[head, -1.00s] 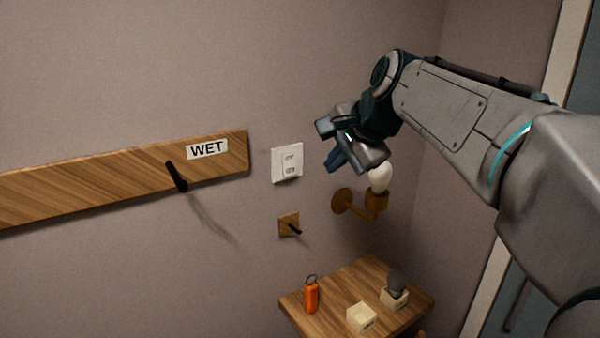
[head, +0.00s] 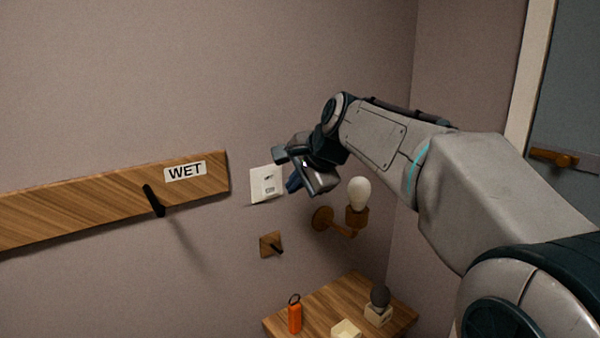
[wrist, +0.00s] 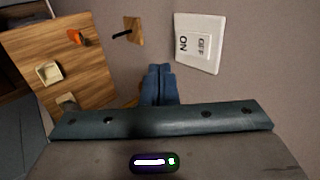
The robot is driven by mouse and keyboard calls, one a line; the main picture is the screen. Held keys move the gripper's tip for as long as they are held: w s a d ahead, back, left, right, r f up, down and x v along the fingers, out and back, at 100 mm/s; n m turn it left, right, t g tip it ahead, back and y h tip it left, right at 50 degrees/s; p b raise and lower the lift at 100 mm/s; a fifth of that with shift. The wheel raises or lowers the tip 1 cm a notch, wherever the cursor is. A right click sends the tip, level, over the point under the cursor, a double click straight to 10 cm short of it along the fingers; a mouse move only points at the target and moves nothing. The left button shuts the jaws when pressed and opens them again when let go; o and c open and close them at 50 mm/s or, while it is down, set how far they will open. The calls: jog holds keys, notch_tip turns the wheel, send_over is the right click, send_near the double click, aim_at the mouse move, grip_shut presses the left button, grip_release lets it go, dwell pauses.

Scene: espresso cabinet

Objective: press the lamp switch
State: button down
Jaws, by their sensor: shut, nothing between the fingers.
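The lamp switch (head: 262,185) is a white wall plate, right of the wooden rail. In the wrist view the switch plate (wrist: 199,42) shows the words ON and OFF, at the upper right of my fingers. My gripper (head: 293,184) is shut and empty, just right of the plate in the head view. Its blue fingertips (wrist: 158,70) are together in the wrist view, below and left of the plate and apart from it in the picture. The gap in depth to the wall is hard to tell. The wall lamp (head: 358,193) has a white bulb on a brown bracket, right of my gripper.
A wooden rail with a WET label (head: 185,171) and black peg runs left. A small wooden peg (head: 271,244) is below the switch. A wooden shelf (head: 325,300) holds an orange tag (head: 295,316) and pale blocks. A door with a handle (head: 553,156) is at right.

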aim_at(269, 184)
jog(key=shift+w+a+f+p, duration=0.4)
jog(key=shift+w+a+f, duration=0.25)
jog(key=shift+w, duration=0.3)
jog(key=shift+w+a+f+p, duration=0.35)
jog(key=shift+w+a+f, duration=0.35)
jog(key=shift+w, duration=0.3)
jog(key=shift+w+a+f+p, duration=0.45)
jog(key=shift+w+a, duration=0.3)
jog(key=shift+w, duration=0.2)
jog(key=shift+f, duration=0.1)
